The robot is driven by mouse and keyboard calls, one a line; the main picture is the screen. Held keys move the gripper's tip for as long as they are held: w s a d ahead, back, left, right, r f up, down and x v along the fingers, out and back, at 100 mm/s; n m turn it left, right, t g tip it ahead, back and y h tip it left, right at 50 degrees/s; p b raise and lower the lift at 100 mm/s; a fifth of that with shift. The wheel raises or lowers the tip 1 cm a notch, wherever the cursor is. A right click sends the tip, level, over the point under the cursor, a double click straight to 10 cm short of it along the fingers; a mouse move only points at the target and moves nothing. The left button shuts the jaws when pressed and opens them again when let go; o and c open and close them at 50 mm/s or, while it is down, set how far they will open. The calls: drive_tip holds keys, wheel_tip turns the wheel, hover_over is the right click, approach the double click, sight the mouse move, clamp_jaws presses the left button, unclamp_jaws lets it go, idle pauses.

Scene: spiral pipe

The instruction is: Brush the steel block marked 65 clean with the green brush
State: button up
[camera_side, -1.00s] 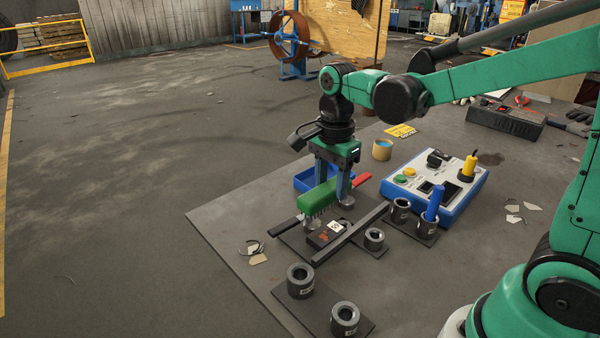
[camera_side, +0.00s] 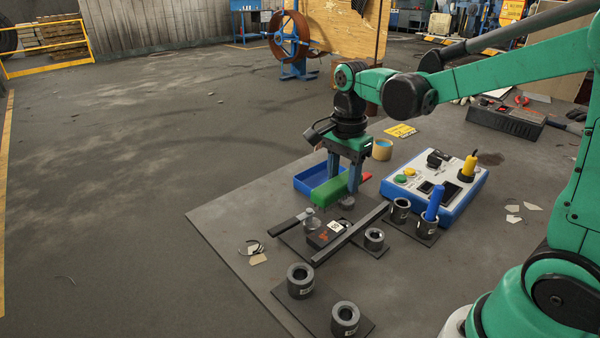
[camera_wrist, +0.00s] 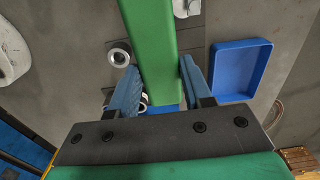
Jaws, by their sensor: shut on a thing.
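My gripper (camera_side: 347,176) is shut on the green brush (camera_side: 328,193), with one blue finger on each side of its body. In the wrist view, the green brush (camera_wrist: 149,45) runs up from between the fingers (camera_wrist: 158,85). The brush is over the far side of the fixture, beyond the steel block. The steel block marked 65 (camera_side: 325,232) lies dark in the fixture beside a long dark bar, with a white label and reddish-brown patches on its top. The brush is apart from the block in the side view. Its bristles are mostly hidden.
An open blue tray (camera_side: 308,180) lies behind the brush; it also shows in the wrist view (camera_wrist: 262,72). Dark round sockets (camera_side: 300,281) stand at the front, and others stand right of the block. A control box (camera_side: 455,205) is at the right. The left table corner is clear.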

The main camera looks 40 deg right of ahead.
wheel_tip(320, 180, down, 7)
drive_tip(key=shift+r, duration=0.2)
drive_tip(key=shift+a+f, duration=0.2)
drive_tip(key=shift+a, duration=0.15)
clamp_jaws()
drive_tip(key=shift+a+f, duration=0.1)
drive_tip(key=shift+a, duration=1.05)
drive_tip(key=shift+a+r, duration=0.2)
drive_tip(key=shift+a, duration=1.3)
drive_tip(key=shift+f, duration=0.3)
drive_tip(key=d, duration=0.4)
drive_tip(key=shift+r, duration=0.35)
drive_tip(key=shift+d+f, duration=0.15)
drive_tip(key=shift+d, duration=0.95)
drive_tip(key=shift+a+r, duration=0.1)
drive_tip(key=shift+r, duration=4)
